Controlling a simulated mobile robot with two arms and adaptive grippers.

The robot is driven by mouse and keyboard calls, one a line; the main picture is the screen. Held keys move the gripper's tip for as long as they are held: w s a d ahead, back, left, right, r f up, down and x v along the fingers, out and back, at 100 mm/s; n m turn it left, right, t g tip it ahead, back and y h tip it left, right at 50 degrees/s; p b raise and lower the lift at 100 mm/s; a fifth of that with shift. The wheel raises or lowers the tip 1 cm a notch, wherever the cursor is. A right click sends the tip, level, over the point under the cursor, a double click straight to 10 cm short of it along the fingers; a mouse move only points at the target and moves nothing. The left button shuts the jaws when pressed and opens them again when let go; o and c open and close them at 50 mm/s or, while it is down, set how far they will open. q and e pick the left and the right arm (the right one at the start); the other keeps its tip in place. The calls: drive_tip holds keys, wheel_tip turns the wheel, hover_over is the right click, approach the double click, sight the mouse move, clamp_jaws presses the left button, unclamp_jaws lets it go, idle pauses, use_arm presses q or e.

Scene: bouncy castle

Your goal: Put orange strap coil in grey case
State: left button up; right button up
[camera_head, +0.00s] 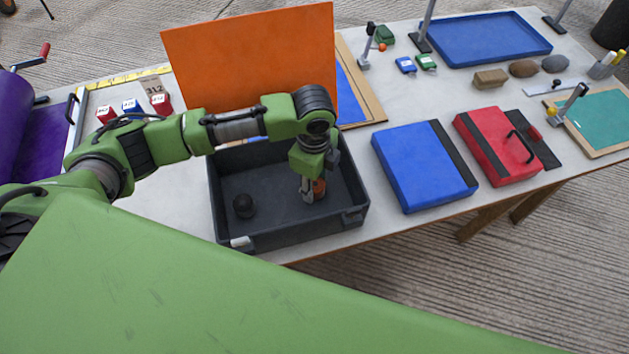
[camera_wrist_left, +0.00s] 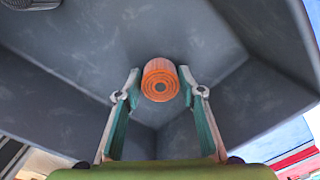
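The grey case (camera_head: 222,190) is an open dark box at the table's front edge. My left gripper (camera_head: 312,190) points down inside it, toward the right side. The orange strap coil (camera_head: 320,187) is between its fingertips. In the left wrist view the coil (camera_wrist_left: 160,82) shows end-on with its rings, and the fingertips (camera_wrist_left: 160,78) meet its two sides with no clear gap. The gripper looks shut on it. I cannot tell whether the coil touches the case floor. My right gripper is not in view.
An orange panel (camera_head: 245,60) stands behind the case. A blue flat case (camera_head: 422,165) and a red case (camera_head: 490,145) lie to the right. A blue tray (camera_head: 495,40) is at the back right.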

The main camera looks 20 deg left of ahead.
sight(314, 185)
use_arm(q)
drive_tip(key=shift+o, duration=0.6)
drive_tip(key=shift+r, duration=0.15)
wheel_tip(314, 185, up, 12)
drive_tip(key=shift+b, duration=0.4)
drive_tip(key=shift+s, duration=0.1)
